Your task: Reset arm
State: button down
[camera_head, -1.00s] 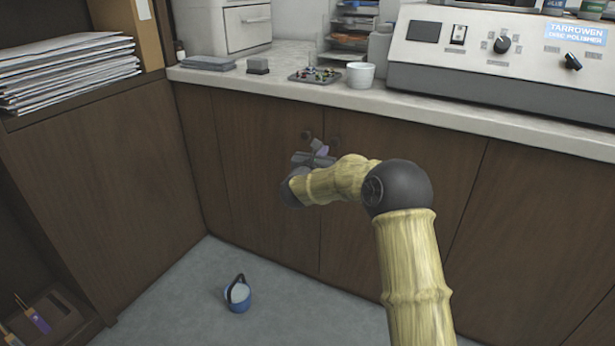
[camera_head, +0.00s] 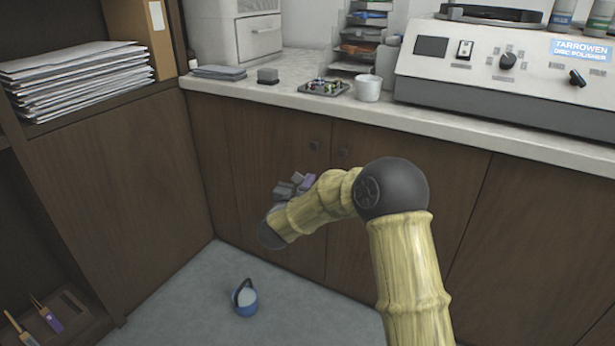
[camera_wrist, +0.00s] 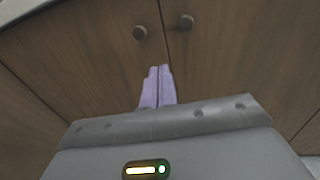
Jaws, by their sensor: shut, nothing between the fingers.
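My arm reaches out from the lower right of the head view, in front of the brown cabinet doors (camera_head: 270,190). My gripper (camera_head: 308,181) is at its far end, below the counter edge and near the door knobs. In the wrist view my gripper (camera_wrist: 157,87) shows two pale purple fingers pressed together, with nothing between them. The fingers point towards the cabinet doors (camera_wrist: 90,60) and two round knobs, a left one (camera_wrist: 139,32) and a right one (camera_wrist: 187,21). In the head view the wrist hides part of the gripper.
The counter (camera_head: 440,125) carries a disc polisher (camera_head: 490,65), a white cup (camera_head: 368,88) and a tray of small parts (camera_head: 324,87). A shelf (camera_head: 100,105) with stacked papers (camera_head: 80,75) is at left. Floor around the pail is clear.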

jog(key=s+d+m+g+y+p, duration=0.25)
jog(key=s+d+m+g, duration=0.25)
jog(key=s+m, duration=0.65)
jog(key=s+d+m+g+y+p, duration=0.2)
jog(key=s+d+m+g+p, duration=0.25)
jog(key=s+m, duration=0.65)
jog(key=s+d+m+g+y+p, duration=0.25)
jog(key=s+d+m+g, duration=0.25)
jog(key=s+m, duration=0.6)
notch_tip(320, 180, up, 38)
jog(key=s+n+p, duration=0.1)
jog(key=p, duration=3.7)
jog(key=shift+s+h, duration=0.15)
jog(key=shift+h, duration=0.25)
jog(key=shift+d+n, duration=0.1)
jog(key=shift+n, duration=0.15)
